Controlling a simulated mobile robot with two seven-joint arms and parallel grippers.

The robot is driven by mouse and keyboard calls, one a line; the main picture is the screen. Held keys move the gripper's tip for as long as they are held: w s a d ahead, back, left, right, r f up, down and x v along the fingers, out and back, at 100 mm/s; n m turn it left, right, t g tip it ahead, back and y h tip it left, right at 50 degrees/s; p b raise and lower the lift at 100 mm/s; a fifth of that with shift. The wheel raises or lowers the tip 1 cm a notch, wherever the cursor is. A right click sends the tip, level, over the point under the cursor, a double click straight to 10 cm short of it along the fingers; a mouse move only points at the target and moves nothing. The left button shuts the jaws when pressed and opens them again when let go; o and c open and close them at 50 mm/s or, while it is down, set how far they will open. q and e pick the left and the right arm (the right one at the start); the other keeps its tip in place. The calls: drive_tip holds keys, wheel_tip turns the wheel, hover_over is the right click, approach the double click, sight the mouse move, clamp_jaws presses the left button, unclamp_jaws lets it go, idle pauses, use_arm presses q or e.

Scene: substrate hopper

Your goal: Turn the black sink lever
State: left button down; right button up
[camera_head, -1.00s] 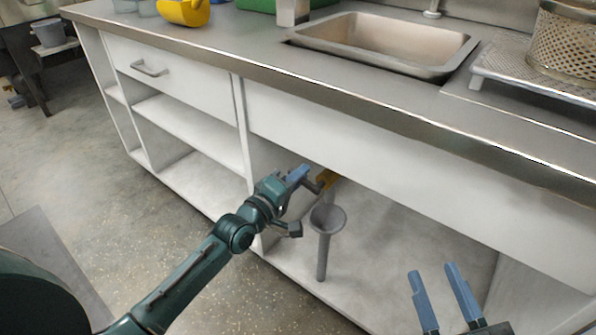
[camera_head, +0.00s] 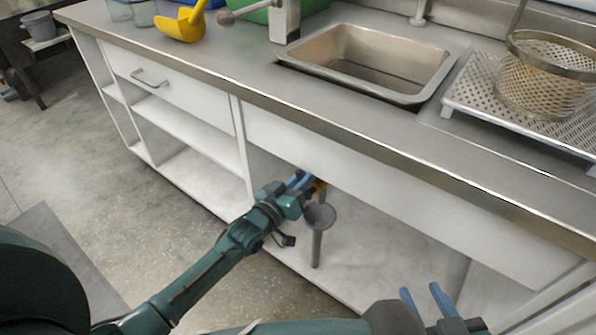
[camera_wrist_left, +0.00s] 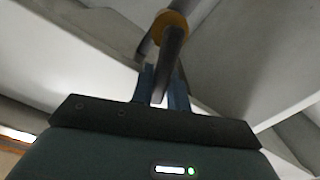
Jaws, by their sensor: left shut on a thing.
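The black sink lever (camera_wrist_left: 171,62) is a dark bar under the sink counter. In the left wrist view it runs up from between my blue fingers to an orange-yellow collar (camera_wrist_left: 168,22). My left gripper (camera_wrist_left: 163,88) is shut on the lever. In the head view my left gripper (camera_head: 300,180) is inside the open bay below the sink, beside a yellow part (camera_head: 318,187), and the lever is mostly hidden there. My right gripper (camera_head: 420,289) is at the lower right, its blue fingers apart and empty.
A grey funnel-topped pipe (camera_head: 318,230) stands in the bay just below and right of my left gripper. The white front panel (camera_head: 390,165) hangs above. The sink (camera_head: 375,55), wire basket (camera_head: 545,80) and yellow scoop (camera_head: 182,25) are on the counter.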

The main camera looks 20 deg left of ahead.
use_arm(q)
drive_tip(key=shift+d+r+m, duration=0.2)
drive_tip(key=shift+r+m, duration=0.05)
drive_tip(key=shift+m, duration=0.25)
drive_tip(key=shift+s+d+m+p, duration=0.15)
drive_tip(key=shift+d+m+p, duration=0.3)
drive_tip(key=shift+m, duration=0.45)
drive_tip(key=shift+s+d+m+p, duration=0.2)
drive_tip(key=shift+m+p, duration=0.4)
drive_tip(key=shift+m, duration=0.3)
use_arm(e)
drive_tip(key=shift+s+d+r+m, duration=0.2)
drive_tip(key=shift+d+r+m, duration=0.05)
drive_tip(key=shift+r, duration=0.35)
drive_tip(key=shift+s+d+r+m, duration=0.15)
drive_tip(key=shift+d+r+m, duration=0.1)
drive_tip(key=shift+r, duration=0.3)
use_arm(q)
drive_tip(key=shift+f, duration=0.1)
drive_tip(key=c, duration=1.4)
unclamp_jaws()
drive_tip(key=shift+o, duration=0.2)
use_arm(e)
drive_tip(key=shift+r, duration=0.1)
